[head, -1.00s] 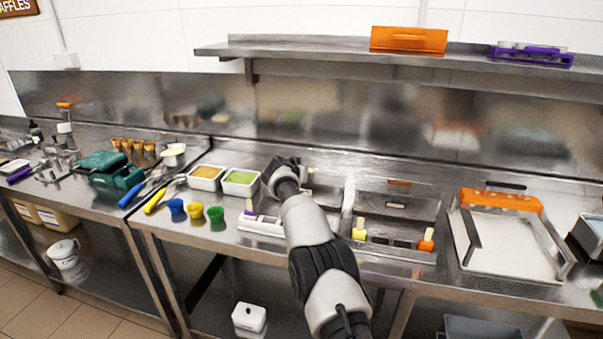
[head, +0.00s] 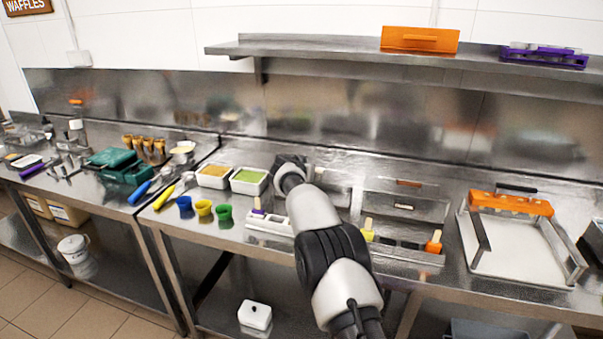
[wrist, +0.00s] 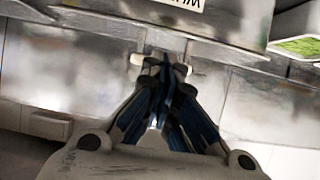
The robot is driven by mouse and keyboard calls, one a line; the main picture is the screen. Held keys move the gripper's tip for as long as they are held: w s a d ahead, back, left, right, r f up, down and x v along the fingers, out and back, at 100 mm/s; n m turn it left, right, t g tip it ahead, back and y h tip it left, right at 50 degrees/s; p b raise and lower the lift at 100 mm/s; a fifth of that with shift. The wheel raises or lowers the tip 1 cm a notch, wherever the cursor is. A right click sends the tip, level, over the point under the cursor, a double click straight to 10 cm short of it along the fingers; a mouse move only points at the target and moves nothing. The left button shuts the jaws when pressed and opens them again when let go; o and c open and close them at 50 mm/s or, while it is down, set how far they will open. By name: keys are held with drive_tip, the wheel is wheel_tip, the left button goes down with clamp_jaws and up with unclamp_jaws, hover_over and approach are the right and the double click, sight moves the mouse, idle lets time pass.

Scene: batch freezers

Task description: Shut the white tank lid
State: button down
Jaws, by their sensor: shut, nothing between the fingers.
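In the wrist view a grey metal panel (wrist: 225,18) carries a white label (wrist: 180,3) with upside-down letters that look like the start of "WHITE"; I take it for the tank lid. A short white handle (wrist: 187,70) lies just below its edge. My gripper (wrist: 160,68) is shut and empty, its blue-and-black fingertips in front of the handle's middle. I cannot tell whether they touch it. In the head view my arm covers most of the left tank, and the fingers are hidden. How far the lid is open is unclear.
Sticks stand in white molds (head: 268,223) in front. Left are tubs of green (head: 249,177) and brown (head: 214,170) filling and coloured cups (head: 204,208). A shelf (head: 330,50) runs above.

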drive_tip(key=v, duration=0.9)
drive_tip(key=s+d+r+g, duration=0.1)
drive_tip(key=s+d+r, duration=0.3)
drive_tip(key=s, duration=0.5)
drive_tip(key=s+d+r+g, duration=0.2)
drive_tip(key=s+d+r, duration=0.1)
drive_tip(key=s, duration=0.6)
drive_tip(key=s+d+r+g, duration=0.1)
drive_tip(key=s+d+r, duration=0.3)
drive_tip(key=s, duration=0.4)
drive_tip(key=s+a+f+n+g+y, duration=0.1)
drive_tip(key=s+f, duration=0.1)
drive_tip(key=s, duration=0.8)
drive_tip(key=s+a+f+n+g+y, duration=0.1)
drive_tip(key=s+a+f+n+y, duration=0.1)
drive_tip(key=s, duration=0.9)
drive_tip(key=s+a+f+n+g+y, duration=0.1)
drive_tip(key=s+f, duration=0.3)
drive_tip(key=s, duration=0.6)
drive_tip(key=shift+s+a+n+y, duration=0.3)
drive_tip(key=shift+s+a+y, duration=0.1)
drive_tip(key=shift+y, duration=0.1)
drive_tip(key=shift+f, duration=0.15)
